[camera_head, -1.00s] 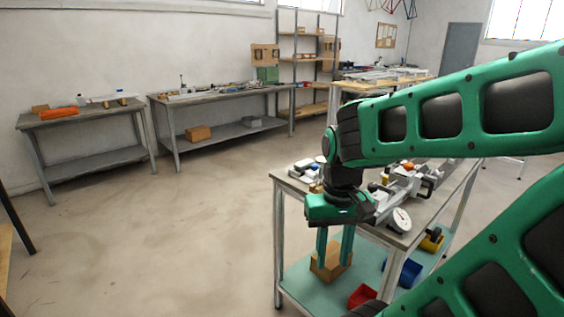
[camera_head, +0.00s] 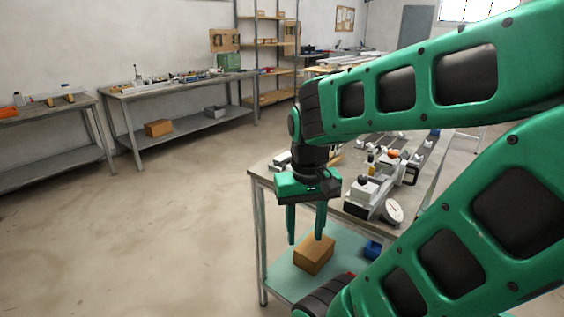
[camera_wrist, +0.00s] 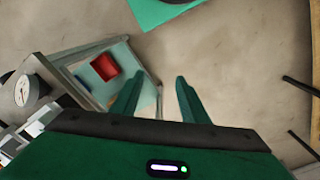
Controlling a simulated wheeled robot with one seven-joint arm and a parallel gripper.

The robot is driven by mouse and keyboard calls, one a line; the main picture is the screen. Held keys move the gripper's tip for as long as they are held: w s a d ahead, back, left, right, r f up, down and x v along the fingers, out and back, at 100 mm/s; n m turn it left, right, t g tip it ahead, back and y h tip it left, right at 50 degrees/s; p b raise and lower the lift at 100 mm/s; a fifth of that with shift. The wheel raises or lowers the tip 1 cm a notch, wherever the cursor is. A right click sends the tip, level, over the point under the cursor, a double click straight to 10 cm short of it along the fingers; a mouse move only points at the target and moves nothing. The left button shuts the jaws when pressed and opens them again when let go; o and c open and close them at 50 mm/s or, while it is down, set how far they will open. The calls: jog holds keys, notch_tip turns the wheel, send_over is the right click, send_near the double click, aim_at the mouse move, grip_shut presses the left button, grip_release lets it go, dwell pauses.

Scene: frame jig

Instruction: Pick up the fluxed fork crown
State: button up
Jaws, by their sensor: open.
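I cannot make out the fluxed fork crown for certain in either view; small parts on the near bench are too small to tell apart. My gripper (camera_head: 305,238) points down with its two green fingers apart and nothing between them. In the head view it hangs in front of the near bench (camera_head: 262,170), at its left end, with its fingertips below the level of the top. In the wrist view my gripper (camera_wrist: 158,82) is also open and empty above the floor beside the bench. My arm hides part of the bench top.
The near bench carries a metal fixture with a round dial (camera_head: 393,211). Its lower shelf holds a cardboard box (camera_head: 314,255) and a blue bin (camera_head: 373,249); a red bin (camera_wrist: 104,66) shows in the wrist view. Two benches stand along the wall. Floor at left is clear.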

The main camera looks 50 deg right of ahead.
jog(key=w+d+f+m+h, duration=0.2)
jog(key=w+d+m+h, duration=0.25)
jog(key=w+d, duration=0.75)
jog(key=m+t+h, duration=0.1)
jog(key=m+h, duration=0.5)
jog(key=h, duration=0.3)
send_near(286, 155)
jog(key=shift+n, duration=0.25)
jog(key=x, duration=0.8)
jog(key=shift+w+d, duration=0.1)
jog(key=shift+d, duration=0.3)
jog(key=shift+c, duration=0.6)
jog(key=c, duration=0.8)
